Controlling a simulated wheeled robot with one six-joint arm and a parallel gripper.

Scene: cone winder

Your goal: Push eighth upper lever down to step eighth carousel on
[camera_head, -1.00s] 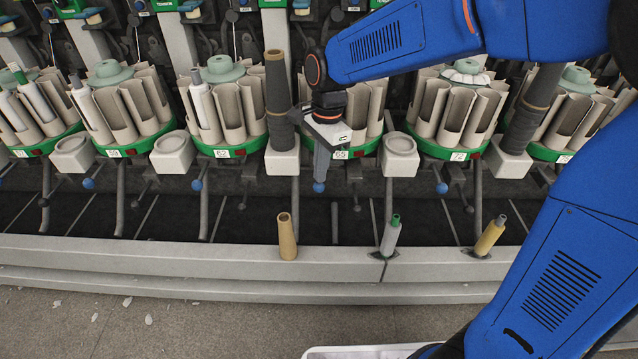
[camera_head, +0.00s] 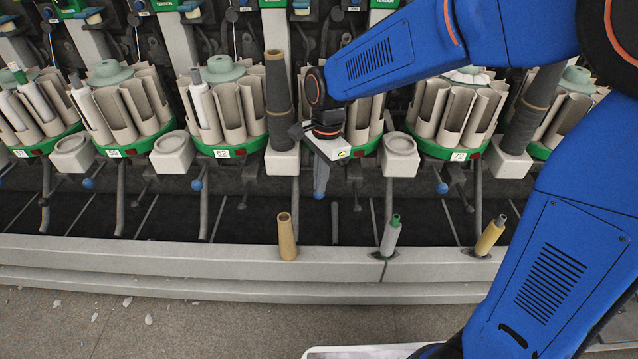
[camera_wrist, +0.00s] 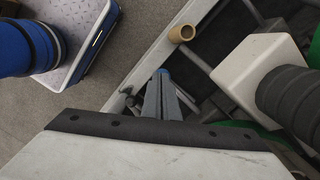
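My gripper (camera_head: 320,186) points down in front of a carousel (camera_head: 374,146) with beige pots and a green base, partly hidden behind my arm. Its fingers look closed together. A lever's blue knob (camera_head: 319,195) shows right at the fingertips, and the rest of that lever is mostly hidden. Contact looks likely, but I cannot see the touching point.
Neighbouring levers with blue knobs (camera_head: 197,185) (camera_head: 442,188) hang on both sides. A bare tan tube (camera_head: 287,237), a green-topped tube (camera_head: 390,236) and a yellow tube (camera_head: 490,236) stand along the front rail (camera_head: 180,255). A dark cone (camera_head: 279,100) stands left of my gripper.

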